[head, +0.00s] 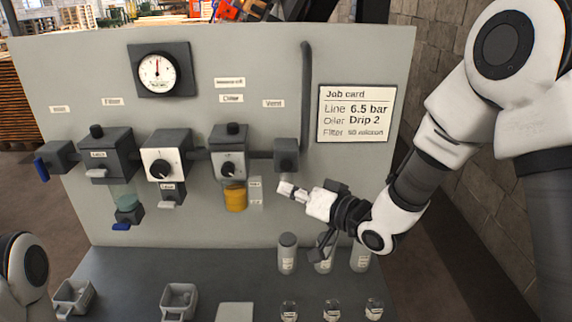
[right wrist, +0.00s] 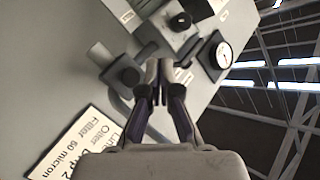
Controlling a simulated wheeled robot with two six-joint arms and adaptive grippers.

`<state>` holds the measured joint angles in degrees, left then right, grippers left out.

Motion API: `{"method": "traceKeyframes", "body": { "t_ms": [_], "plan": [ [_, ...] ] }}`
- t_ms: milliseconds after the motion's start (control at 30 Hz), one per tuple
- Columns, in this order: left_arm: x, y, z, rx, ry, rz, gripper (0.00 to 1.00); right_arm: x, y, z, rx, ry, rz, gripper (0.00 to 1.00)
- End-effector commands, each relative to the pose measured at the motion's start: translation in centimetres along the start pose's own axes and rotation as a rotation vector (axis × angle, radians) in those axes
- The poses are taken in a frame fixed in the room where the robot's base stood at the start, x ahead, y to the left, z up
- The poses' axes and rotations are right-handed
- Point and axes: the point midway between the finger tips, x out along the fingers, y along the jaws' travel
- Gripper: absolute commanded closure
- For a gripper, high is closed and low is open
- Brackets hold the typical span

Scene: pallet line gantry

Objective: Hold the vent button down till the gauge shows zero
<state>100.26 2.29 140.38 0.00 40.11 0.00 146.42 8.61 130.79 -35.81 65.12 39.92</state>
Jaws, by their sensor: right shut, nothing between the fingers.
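The vent block (head: 286,155) is a dark square block on the grey panel, under the "Vent" label (head: 273,103). A dark block that looks like it shows in the right wrist view (right wrist: 123,76), left of the fingertips. My right gripper (head: 288,189) is shut and empty, with its tips just below the vent block in the picture. I see no clear contact with it. The gauge (head: 157,73) is a white dial on a dark plate, its needle pointing about straight up; its figures are too small to read. It also shows in the right wrist view (right wrist: 222,55). My left gripper is out of view.
Left of the vent block are the oiler (head: 229,165) with an amber bowl, a regulator knob (head: 159,168) and the filter (head: 107,165). A job card (head: 357,113) hangs at right. Bottles (head: 287,254), jars and grey trays (head: 179,300) stand on the bench below.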

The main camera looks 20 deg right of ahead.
Motion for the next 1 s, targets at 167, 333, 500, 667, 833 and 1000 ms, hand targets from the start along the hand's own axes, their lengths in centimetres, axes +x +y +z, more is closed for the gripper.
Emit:
{"method": "traceKeyframes", "body": {
  "t_ms": [167, 333, 500, 667, 833, 1000],
  "plan": [
    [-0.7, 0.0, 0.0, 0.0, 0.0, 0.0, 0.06, 1.9, 1.3, -1.5, -0.001, 0.001, 0.001, 1.0],
    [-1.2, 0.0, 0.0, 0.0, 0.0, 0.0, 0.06, 3.2, 2.3, -2.5, -0.001, 0.0, 0.001, 1.0],
    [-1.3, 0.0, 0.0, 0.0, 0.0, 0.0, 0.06, 3.8, 2.7, -2.7, 0.0, -0.001, 0.0, 1.0],
    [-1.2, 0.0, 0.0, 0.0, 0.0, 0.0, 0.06, 3.8, 2.8, -2.7, 0.0, -0.001, 0.0, 1.0],
    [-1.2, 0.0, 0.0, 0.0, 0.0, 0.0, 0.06, 3.8, 2.8, -2.7, 0.0, -0.001, 0.0, 1.0],
    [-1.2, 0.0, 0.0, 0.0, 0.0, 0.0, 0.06, 3.8, 2.8, -2.7, 0.0, -0.001, 0.0, 1.0]
  ]
}}
